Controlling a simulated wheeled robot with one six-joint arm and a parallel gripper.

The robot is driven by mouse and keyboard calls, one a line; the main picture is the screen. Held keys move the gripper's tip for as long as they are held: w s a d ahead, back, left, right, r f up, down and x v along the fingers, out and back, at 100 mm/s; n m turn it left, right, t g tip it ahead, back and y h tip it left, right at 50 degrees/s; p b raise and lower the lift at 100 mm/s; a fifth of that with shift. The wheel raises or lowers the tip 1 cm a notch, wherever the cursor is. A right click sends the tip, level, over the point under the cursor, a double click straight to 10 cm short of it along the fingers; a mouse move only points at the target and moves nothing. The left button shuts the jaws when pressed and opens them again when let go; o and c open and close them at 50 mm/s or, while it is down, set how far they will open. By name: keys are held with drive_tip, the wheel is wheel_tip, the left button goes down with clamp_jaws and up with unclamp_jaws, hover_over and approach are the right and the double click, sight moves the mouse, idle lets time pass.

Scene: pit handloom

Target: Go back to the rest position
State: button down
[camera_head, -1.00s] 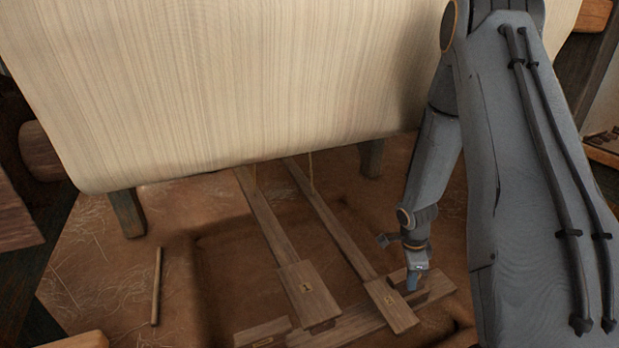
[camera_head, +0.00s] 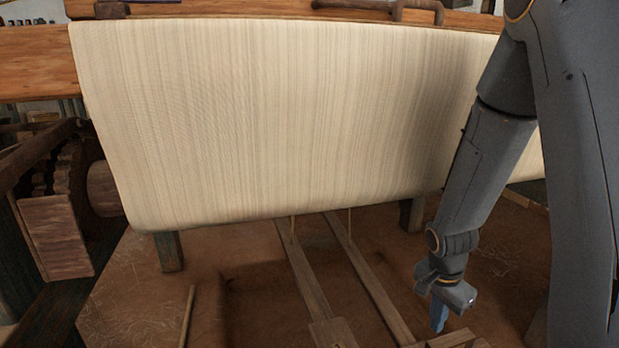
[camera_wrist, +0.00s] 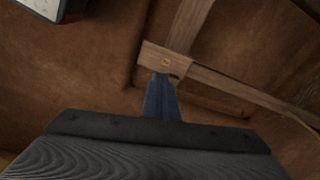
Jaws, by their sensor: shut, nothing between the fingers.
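My gripper (camera_head: 438,318) hangs down at the lower right in the head view, over the pit floor and to the right of the wooden treadles. It is shut and empty. In the wrist view its blue fingers (camera_wrist: 162,100) are closed together, and a treadle's end block (camera_wrist: 165,62) with a small yellow mark shows just beyond the fingertips. I cannot tell the height between them. In the head view the left treadle (camera_head: 308,272) and the right treadle (camera_head: 368,280) run back under the cloth; their front ends are partly cut off by the frame's bottom.
Pale striped cloth (camera_head: 290,120) hangs wide across the loom in front of me. A wooden leg (camera_head: 170,252) stands below its left end. A thin stick (camera_head: 188,315) lies on the earth floor. A toothed wooden wheel (camera_head: 68,175) is at the left.

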drive_tip(key=s+a+r+n+t+y, duration=0.1)
drive_tip(key=s+a+r+n, duration=0.3)
drive_tip(key=a+r+n, duration=0.2)
drive_tip(key=s+a+r+n+t, duration=0.1)
drive_tip(key=s+a+r+n, duration=0.3)
drive_tip(key=a+r+n, duration=0.25)
drive_tip(key=s+a+r+n+g+y, duration=0.1)
drive_tip(key=s+a+r+n, duration=0.15)
drive_tip(key=s+a, duration=0.6)
drive_tip(key=s+a+r+n+g, duration=0.15)
drive_tip(key=s+a+n, duration=0.3)
drive_tip(key=a, duration=0.65)
drive_tip(key=d+r+m+p, duration=0.3)
drive_tip(key=d+r+p, duration=0.7)
drive_tip(key=r+p, duration=0.3)
drive_tip(key=s+d+r+m+p, duration=0.1)
drive_tip(key=d+r+m+p, duration=0.3)
drive_tip(key=d+r+p, duration=0.6)
wheel_tip(320, 180, up, 3)
drive_tip(key=p, duration=0.7)
drive_tip(key=shift+d+h, duration=0.3)
drive_tip(key=shift+d, duration=0.05)
